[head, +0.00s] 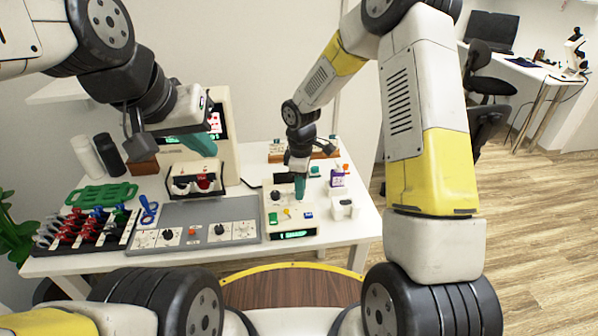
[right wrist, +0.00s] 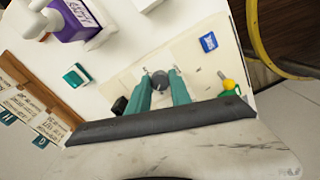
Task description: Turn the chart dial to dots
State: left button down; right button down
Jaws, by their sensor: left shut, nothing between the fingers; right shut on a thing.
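A cream control box (head: 290,218) stands on the white table. It has a black knob (head: 276,196), small coloured buttons and a lit green display (head: 293,234). My right gripper (head: 300,187) points down over its right half. In the right wrist view its teal fingers (right wrist: 161,84) are shut on a dark round knob (right wrist: 160,83) on the box. The black knob shows beside the fingers there too. I cannot read the dial markings. My left gripper (head: 203,146) is shut and empty, in front of the cream upright machine (head: 228,135) at the back left.
A grey panel with dials (head: 195,213) lies left of the box.

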jog(key=shift+m, duration=1.8)
jog(key=c, duration=1.2)
grip_release()
jog(key=shift+o, duration=0.2)
jog(key=shift+r, duration=3.95)
